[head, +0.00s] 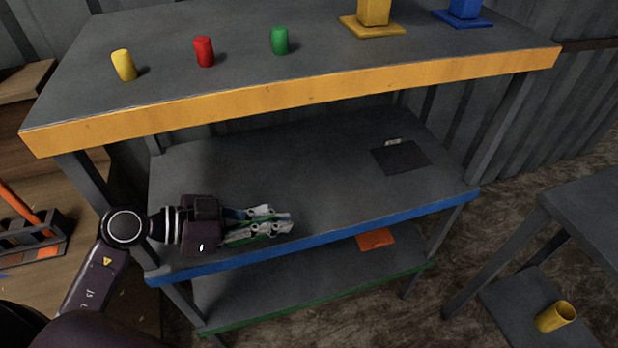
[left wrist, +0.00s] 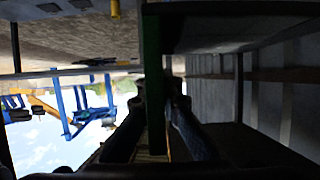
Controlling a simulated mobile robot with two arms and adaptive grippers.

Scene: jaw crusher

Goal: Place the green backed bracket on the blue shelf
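My left gripper (head: 285,222) reaches in from the left over the front left part of the blue shelf (head: 330,232), the middle level with a blue front edge. Thin green edges show along its fingers. In the left wrist view a narrow green strip (left wrist: 153,75) stands between the two fingertips; I take it as the green backed bracket seen edge-on, held between them. Most of the bracket is hidden by the fingers. I cannot tell whether it touches the shelf. My right gripper is not in view.
A dark square plate (head: 401,157) lies at the back right of the blue shelf; its middle is clear. The yellow-edged top (head: 300,93) is above, with yellow, red and green cylinders. An orange piece (head: 375,239) lies on the green-edged shelf (head: 300,300) below.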

